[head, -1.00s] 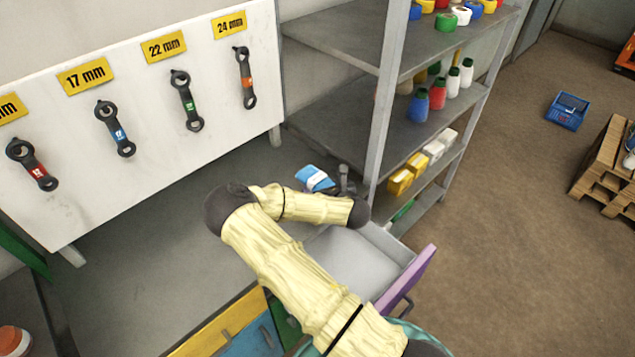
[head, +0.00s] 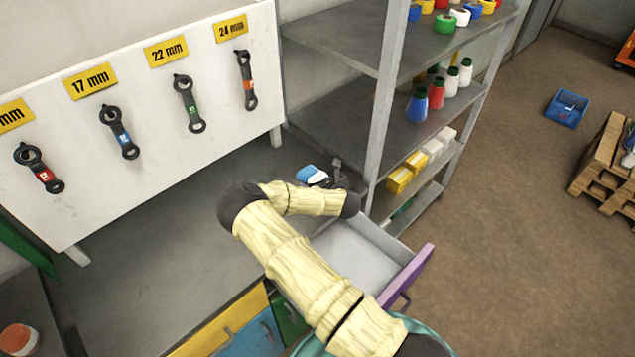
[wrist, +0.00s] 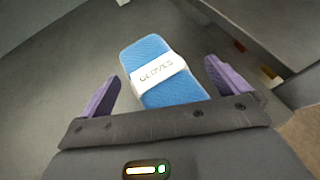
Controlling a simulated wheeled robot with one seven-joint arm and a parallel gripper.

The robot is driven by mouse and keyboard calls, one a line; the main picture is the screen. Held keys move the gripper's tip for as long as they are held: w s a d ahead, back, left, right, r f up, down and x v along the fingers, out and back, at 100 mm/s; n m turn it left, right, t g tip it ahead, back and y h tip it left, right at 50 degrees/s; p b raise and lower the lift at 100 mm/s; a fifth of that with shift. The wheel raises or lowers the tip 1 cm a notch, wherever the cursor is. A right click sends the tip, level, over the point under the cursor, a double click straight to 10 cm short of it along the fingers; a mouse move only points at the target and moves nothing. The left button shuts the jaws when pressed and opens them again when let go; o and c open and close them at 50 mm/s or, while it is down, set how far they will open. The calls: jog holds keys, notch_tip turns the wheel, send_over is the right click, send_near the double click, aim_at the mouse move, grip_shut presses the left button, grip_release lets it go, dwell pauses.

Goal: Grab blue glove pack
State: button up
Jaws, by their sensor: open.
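The blue glove pack (wrist: 150,55), with a white band reading GLOVES, lies on the grey worktop in the wrist view. In the head view the glove pack (head: 312,174) shows at the back right of the worktop, partly hidden by my arm. My gripper (wrist: 162,84) is open, with one purple finger to the left of the pack and one to the right. The pack lies between and ahead of the fingers, with gaps on both sides. In the head view my gripper (head: 338,174) is at the pack's right, partly hidden.
An open drawer (head: 345,246) with a purple front juts out below the worktop (head: 180,230). A metal shelf (head: 385,95) with bottles and boxes stands just right of the gripper. A white board (head: 150,60) with wrenches stands along the back left. The worktop's middle is clear.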

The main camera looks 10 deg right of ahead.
jog(key=shift+c, duration=0.2)
jog(key=c, duration=1.2)
jog(key=shift+o, duration=0.2)
jog(key=shift+r, duration=0.25)
jog(key=shift+c, duration=1)
notch_tip(320, 180, up, 10)
jog(key=shift+f+b, duration=0.2)
jog(key=shift+b, duration=1.05)
jog(key=c, duration=0.4)
